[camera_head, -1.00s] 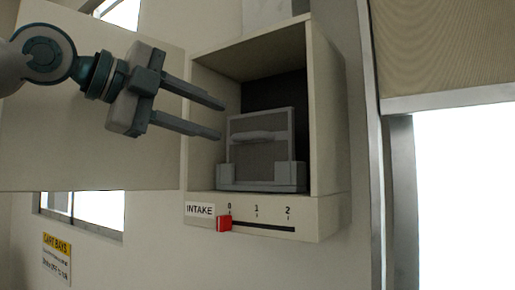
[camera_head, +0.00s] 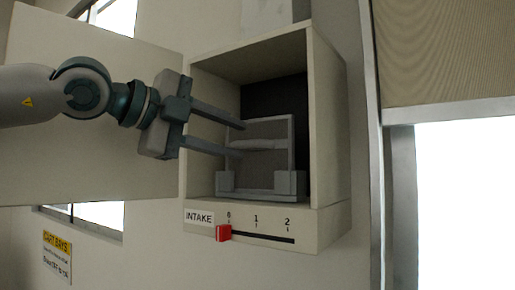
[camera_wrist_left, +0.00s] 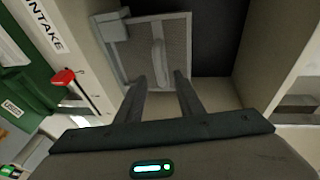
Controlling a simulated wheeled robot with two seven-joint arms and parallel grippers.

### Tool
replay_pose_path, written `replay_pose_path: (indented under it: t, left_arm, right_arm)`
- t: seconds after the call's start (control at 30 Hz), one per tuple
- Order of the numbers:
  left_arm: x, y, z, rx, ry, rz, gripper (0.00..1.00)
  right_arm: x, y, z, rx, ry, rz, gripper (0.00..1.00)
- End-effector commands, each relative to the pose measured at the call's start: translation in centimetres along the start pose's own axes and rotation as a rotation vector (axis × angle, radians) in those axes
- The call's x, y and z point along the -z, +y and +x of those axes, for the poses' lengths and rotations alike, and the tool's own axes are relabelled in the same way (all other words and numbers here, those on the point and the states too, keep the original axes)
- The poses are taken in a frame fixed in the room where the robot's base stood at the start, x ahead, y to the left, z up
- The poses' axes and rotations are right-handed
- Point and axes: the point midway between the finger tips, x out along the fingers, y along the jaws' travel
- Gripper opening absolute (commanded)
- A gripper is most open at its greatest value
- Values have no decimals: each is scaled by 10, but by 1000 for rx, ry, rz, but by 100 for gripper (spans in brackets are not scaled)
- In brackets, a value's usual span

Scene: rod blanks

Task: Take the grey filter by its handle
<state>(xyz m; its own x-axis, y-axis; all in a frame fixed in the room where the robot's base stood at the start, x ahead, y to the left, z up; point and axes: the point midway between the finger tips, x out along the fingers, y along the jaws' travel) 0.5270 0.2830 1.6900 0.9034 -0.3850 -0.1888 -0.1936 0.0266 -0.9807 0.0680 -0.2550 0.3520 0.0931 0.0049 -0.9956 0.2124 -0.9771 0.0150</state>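The grey filter (camera_head: 262,165) stands in a grey holder inside the open intake box, with a light grey handle (camera_head: 257,145) across its front. My left gripper (camera_head: 234,139) reaches into the box from the left, its two fingers apart and level with the handle's left end. In the left wrist view, the handle (camera_wrist_left: 158,54) lies just beyond the open fingertips (camera_wrist_left: 160,80), between their lines. Nothing is between the fingers. My right gripper is in neither view.
The intake box (camera_head: 327,120) has side walls close around the filter. Below it a red slider (camera_head: 223,233) sits at 0 on a 0–2 scale, beside the INTAKE label (camera_head: 199,217). An open door panel (camera_head: 60,165) is at the left, behind my arm.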

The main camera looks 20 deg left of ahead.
Motion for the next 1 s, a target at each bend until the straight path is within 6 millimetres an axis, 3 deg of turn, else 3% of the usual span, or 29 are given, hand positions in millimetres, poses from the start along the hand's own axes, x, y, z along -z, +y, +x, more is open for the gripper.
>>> replay_pose_path:
  t: [0.03, 0.23, 0.73, 0.87, 1.0]
  left_arm:
    - [0, -3, 6, -4, 0, 2, 34]
    - [0, 0, 23, -2, 0, 1, 34]
    - [0, 0, 24, 0, 0, 0, 34]
    - [0, 0, 24, 0, 0, 0, 3]
    - [0, 0, 24, 1, 0, 1, 0]
  right_arm:
    - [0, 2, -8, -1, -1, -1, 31]
    - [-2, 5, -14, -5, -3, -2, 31]
    - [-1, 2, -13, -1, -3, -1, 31]
    - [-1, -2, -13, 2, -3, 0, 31]
    - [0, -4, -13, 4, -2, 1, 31]
